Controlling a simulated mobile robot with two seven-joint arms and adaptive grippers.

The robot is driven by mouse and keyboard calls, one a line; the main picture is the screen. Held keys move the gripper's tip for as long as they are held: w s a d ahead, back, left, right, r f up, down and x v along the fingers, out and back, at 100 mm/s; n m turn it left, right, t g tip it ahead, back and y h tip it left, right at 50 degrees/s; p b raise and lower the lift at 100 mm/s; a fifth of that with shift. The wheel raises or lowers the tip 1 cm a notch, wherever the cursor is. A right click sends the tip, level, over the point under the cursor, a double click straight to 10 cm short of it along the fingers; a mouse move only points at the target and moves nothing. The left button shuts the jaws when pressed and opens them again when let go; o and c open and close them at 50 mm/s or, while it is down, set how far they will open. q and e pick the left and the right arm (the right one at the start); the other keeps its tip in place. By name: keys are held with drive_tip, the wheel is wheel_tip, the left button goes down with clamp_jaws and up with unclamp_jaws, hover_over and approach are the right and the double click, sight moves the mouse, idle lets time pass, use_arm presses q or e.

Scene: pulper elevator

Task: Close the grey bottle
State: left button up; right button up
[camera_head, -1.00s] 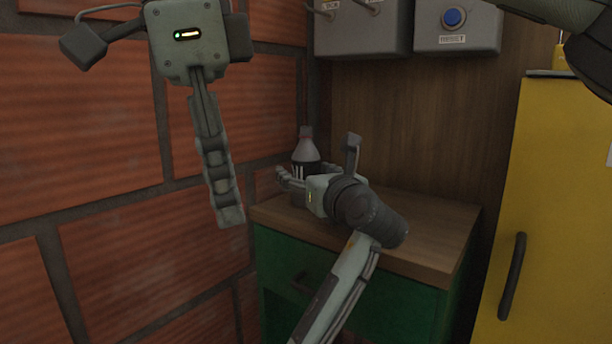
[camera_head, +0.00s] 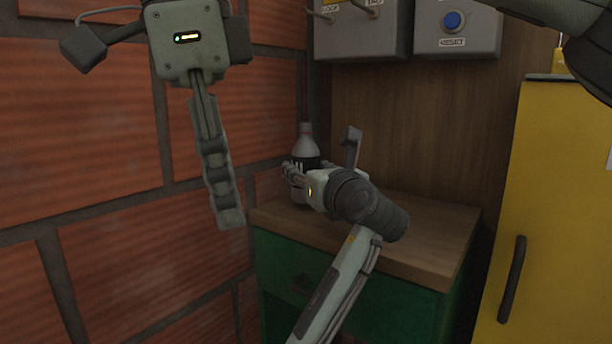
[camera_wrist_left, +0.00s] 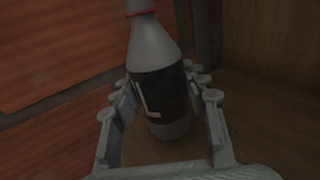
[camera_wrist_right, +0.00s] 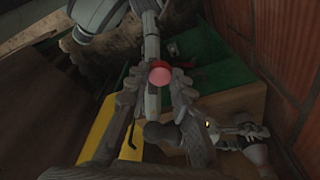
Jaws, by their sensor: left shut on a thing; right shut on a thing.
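The grey bottle (camera_head: 306,143), with a dark label band, stands upright at the back left of the cabinet top. My left gripper (camera_head: 293,171) is shut around its body. In the left wrist view the bottle (camera_wrist_left: 152,60) sits between the fingers, with a red ring at its neck; its top is cut off. My right gripper (camera_head: 229,216) hangs fingers down at the left, apart from the bottle. In the right wrist view it is shut on a small round red-pink thing (camera_wrist_right: 160,76), apparently a cap. The bottle (camera_wrist_right: 257,151) shows there at the lower right.
The green cabinet (camera_head: 430,262) has a wooden top, bare to the front and right. A brick wall (camera_head: 100,220) is close at the left. Grey control boxes (camera_head: 478,37) hang above. A yellow cabinet (camera_head: 540,190) stands at the right.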

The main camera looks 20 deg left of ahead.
use_arm(q)
wheel_tip(320, 180, up, 9)
drive_tip(key=shift+f+p, duration=0.1)
drive_tip(key=shift+p, duration=0.45)
use_arm(e)
drive_tip(key=shift+r, duration=0.7)
